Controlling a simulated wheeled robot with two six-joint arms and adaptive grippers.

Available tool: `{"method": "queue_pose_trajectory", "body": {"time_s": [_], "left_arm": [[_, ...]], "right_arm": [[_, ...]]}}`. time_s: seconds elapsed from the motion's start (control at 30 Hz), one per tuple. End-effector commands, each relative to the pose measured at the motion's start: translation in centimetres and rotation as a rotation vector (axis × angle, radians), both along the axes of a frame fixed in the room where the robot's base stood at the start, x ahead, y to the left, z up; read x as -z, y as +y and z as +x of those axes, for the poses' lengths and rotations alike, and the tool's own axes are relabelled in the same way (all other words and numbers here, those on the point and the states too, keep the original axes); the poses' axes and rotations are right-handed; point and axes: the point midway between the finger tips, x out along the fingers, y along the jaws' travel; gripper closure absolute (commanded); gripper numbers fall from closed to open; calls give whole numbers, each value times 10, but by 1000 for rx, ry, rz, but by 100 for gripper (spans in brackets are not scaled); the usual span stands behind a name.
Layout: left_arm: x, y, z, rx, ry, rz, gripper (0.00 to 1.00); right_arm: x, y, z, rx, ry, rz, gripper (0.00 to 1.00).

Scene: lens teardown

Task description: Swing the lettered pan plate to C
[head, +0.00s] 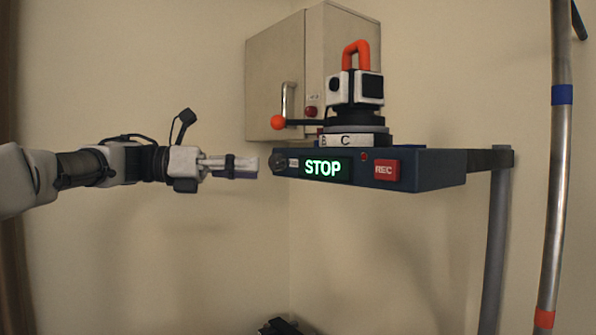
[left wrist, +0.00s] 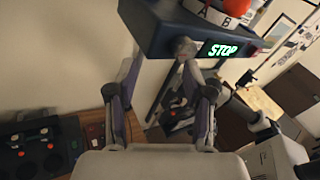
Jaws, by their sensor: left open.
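The lettered pan plate (head: 372,139) is a white ring under the camera head (head: 356,88). In the head view it shows B at its left and C near the front. In the left wrist view the plate (left wrist: 214,15) shows A and B. A black handle with an orange ball (head: 278,122) sticks out left from the pan head. My left gripper (head: 252,167) is open and empty, left of the blue base and below the orange ball, apart from both. In the left wrist view its fingers (left wrist: 160,84) are spread below the blue base. My right gripper is not in view.
The blue base (head: 440,168) carries a lit STOP display (head: 323,168), a red REC button (head: 386,170) and a dark knob (head: 279,162) close to my left fingertips. A beige cabinet (head: 275,80) is behind. A pole (head: 556,170) stands at the right.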

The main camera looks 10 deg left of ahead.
Motion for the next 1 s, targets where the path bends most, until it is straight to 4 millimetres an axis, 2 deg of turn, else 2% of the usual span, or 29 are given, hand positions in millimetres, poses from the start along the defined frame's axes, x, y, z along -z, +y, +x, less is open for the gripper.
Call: {"method": "queue_pose_trajectory", "body": {"time_s": [0.03,0.1,0.17,0.27,0.6,0.9,0.93,1.0], "left_arm": [[-37,6,-19,-4,-52,-11,49],[-63,10,-36,-6,-96,-18,49],[-73,8,-43,-6,-113,-19,49],[-75,-1,-41,-4,-116,-18,49],[-75,-56,-16,-5,-111,-19,49],[-72,-64,-13,-7,-113,-21,49],[-72,-64,-13,-7,-113,-21,52],[-72,-64,-13,-7,-113,-21,77]], "right_arm": [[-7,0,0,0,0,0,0],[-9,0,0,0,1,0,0],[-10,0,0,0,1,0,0],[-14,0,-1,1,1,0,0],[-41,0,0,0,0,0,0],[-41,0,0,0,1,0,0],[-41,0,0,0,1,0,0],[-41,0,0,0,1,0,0]]}}
